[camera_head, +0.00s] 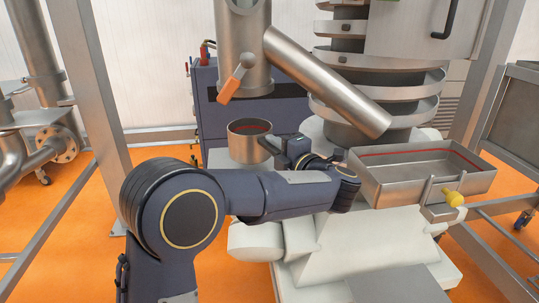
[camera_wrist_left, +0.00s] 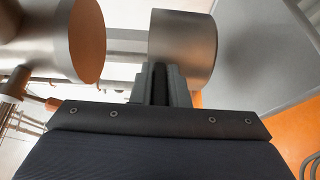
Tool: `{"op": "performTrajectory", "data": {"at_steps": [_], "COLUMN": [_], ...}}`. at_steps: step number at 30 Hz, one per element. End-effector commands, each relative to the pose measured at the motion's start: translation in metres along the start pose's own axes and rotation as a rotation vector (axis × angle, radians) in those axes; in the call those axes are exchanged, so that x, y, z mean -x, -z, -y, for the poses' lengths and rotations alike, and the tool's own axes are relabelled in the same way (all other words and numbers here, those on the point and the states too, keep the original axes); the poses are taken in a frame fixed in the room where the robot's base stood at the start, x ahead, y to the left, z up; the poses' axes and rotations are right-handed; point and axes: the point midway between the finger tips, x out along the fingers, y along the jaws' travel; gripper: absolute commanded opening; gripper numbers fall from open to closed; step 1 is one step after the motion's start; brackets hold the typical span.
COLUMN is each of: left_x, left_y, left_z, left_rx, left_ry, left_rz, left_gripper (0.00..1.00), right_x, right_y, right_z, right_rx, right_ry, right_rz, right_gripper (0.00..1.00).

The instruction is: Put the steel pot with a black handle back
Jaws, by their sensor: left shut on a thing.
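The steel pot (camera_head: 248,148) is a short open cylinder with a red line inside its rim. It is upright in the head view, below the end of a vertical steel pipe (camera_head: 243,40). My left gripper (camera_head: 290,150) is at the pot's right side, shut on its handle, which is mostly hidden by the fingers. In the left wrist view, the pot (camera_wrist_left: 184,45) is just beyond the shut fingers (camera_wrist_left: 170,85). I cannot tell whether the pot's bottom touches anything. My right gripper is not in view.
An orange-handled lever (camera_head: 233,82) hangs from the pipe, close above the pot. A slanted steel tube (camera_head: 330,85) passes to the right. A rectangular steel tray (camera_head: 425,180) with a yellow knob (camera_head: 455,198) stands at the right. A dark blue cabinet (camera_head: 207,105) is behind.

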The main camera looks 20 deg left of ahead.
Motion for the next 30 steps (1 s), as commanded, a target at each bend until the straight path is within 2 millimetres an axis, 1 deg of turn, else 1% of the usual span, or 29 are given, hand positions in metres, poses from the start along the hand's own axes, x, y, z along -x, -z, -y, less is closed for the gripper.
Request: {"op": "performTrajectory", "data": {"at_steps": [5,7,10,13,15,21,26,27,30], "left_x": [-0.012,-0.021,-0.02,-0.02,-0.02,-0.019,-0.019,-0.019,-0.019], "left_y": [0.0,0.001,-0.001,0.0,0.0,0.0,0.0,0.0,0.0], "left_z": [-0.001,-0.001,0.019,0.033,0.035,0.035,0.041,0.04,0.04], "left_rx": [0.001,0.0,-0.006,-0.002,-0.001,0.001,0.001,0.0,0.0], "left_ry": [-0.001,-0.001,0.0,-0.001,-0.002,-0.002,-0.001,0.0,0.0], "left_rz": [-0.001,-0.003,0.001,0.0,0.0,0.0,0.0,0.0,0.0], "left_gripper": [0.0,0.0,0.0,0.0,0.0,0.0,0.0,0.18,0.31], "right_x": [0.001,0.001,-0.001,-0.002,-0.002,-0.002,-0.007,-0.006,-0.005], "right_y": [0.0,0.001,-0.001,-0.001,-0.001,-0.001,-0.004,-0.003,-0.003], "right_z": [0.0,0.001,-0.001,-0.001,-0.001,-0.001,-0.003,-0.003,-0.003], "right_rx": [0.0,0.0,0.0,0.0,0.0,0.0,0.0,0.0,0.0], "right_ry": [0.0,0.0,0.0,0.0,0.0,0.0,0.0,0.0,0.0], "right_rz": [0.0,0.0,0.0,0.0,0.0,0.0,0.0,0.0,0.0], "right_gripper": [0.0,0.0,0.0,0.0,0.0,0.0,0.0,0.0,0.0]}}
